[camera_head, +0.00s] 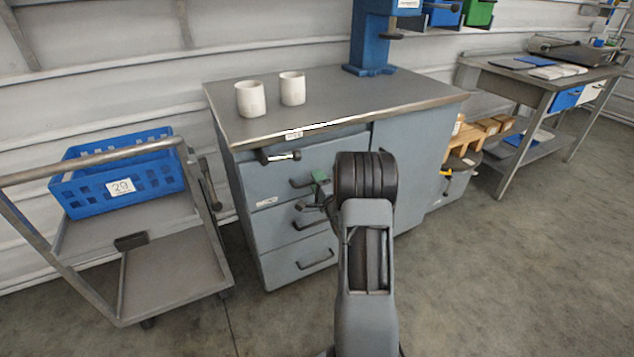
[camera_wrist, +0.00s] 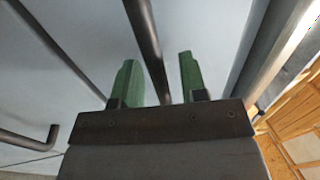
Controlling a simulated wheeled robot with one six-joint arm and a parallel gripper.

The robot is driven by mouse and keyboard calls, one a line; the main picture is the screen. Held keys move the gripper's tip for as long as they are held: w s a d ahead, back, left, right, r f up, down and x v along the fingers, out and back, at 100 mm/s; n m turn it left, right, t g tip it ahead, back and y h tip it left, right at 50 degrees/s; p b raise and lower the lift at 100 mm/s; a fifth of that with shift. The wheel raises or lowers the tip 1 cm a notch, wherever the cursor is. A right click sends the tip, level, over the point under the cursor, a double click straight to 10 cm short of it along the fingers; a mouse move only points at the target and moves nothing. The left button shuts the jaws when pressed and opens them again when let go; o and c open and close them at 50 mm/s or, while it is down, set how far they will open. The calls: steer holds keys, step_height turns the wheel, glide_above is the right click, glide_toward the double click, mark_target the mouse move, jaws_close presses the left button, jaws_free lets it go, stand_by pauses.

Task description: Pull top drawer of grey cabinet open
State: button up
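The grey cabinet (camera_head: 417,152) stands in front of me in the head view, with drawers on its left half. The top drawer (camera_head: 268,180) looks shut. Its dark bar handle (camera_head: 299,183) is partly hidden by my gripper (camera_head: 324,190). In the wrist view, a dark handle bar (camera_wrist: 147,42) runs between the two green fingers of my gripper (camera_wrist: 158,82). The fingers are apart, one on each side of the bar, with visible gaps. Another drawer handle (camera_wrist: 28,140) shows at the left of the wrist view.
Two white cups (camera_head: 251,99) (camera_head: 292,88) and a blue stand (camera_head: 370,45) are on the cabinet top. A cart (camera_head: 165,262) with a blue crate (camera_head: 82,188) stands at the left. Wooden boxes (camera_head: 465,138) and a workbench (camera_head: 500,75) are at the right. Floor is clear at lower right.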

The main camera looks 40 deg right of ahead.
steer(key=shift+c, duration=0.2)
jaws_close()
steer(key=shift+a, duration=0.1)
